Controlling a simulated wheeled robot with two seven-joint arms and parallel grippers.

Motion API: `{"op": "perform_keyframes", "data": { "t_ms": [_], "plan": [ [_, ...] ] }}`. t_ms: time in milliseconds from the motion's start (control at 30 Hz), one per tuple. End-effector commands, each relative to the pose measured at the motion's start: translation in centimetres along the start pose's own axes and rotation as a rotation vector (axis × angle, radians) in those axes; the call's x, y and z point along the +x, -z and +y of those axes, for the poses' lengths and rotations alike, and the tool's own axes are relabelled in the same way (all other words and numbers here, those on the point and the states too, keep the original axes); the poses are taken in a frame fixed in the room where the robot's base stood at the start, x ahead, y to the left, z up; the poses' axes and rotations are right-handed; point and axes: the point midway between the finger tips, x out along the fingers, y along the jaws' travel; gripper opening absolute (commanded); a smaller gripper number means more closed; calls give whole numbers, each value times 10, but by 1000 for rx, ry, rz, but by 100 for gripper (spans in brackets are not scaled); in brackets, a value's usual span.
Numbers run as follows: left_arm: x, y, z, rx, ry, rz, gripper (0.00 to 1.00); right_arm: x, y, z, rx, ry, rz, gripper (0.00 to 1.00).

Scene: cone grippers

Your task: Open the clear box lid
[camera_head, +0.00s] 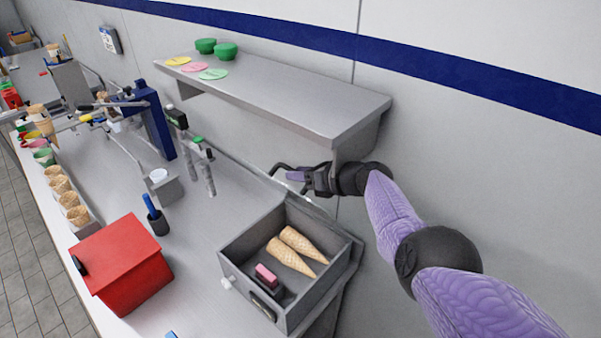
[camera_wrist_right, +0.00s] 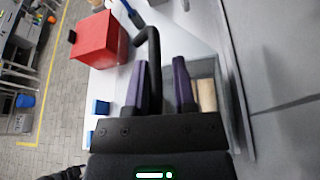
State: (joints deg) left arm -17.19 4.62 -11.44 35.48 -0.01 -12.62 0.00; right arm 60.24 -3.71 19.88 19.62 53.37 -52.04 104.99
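A grey box (camera_head: 243,287) stands at the right end of the counter, with two waffle cones (camera_head: 291,257) and a pink block (camera_head: 265,274) visible inside. I cannot make out a clear lid as a separate sheet; a thin rim (camera_head: 356,246) runs along the box's back right side. My right gripper (camera_head: 288,175) is above and behind the box's back corner, close to the wall below the shelf. My left gripper does not show.
A shelf (camera_head: 270,95) with green bowls and coloured discs is just above my right gripper. Bare counter (camera_head: 205,285) lies between the boxes.

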Motion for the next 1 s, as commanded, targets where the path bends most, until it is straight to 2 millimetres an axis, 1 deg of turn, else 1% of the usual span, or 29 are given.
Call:
{"op": "perform_keyframes", "data": {
  "t_ms": [67, 133, 267, 400, 500, 633, 800, 900, 1000],
  "plan": [
    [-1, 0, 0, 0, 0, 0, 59, 0, -1, 0, 0, 0, -1, 32],
    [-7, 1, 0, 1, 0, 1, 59, -4, -3, 1, 0, 0, -1, 32],
    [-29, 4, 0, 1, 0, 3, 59, -17, -6, 1, 1, 2, 1, 32],
    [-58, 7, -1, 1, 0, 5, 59, -39, -6, 1, 2, 3, 2, 32],
    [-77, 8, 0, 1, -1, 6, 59, -62, 3, -2, 2, 5, 3, 32],
    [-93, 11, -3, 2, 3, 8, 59, -91, 16, -5, 0, 6, 4, 32],
    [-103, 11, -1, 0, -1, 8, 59, -124, 33, -9, 1, 4, 3, 32],
    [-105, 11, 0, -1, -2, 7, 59, -137, 38, -10, 0, 3, 2, 32],
    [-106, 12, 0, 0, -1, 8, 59, -142, 41, -11, 0, 2, 1, 32]
  ]
}}
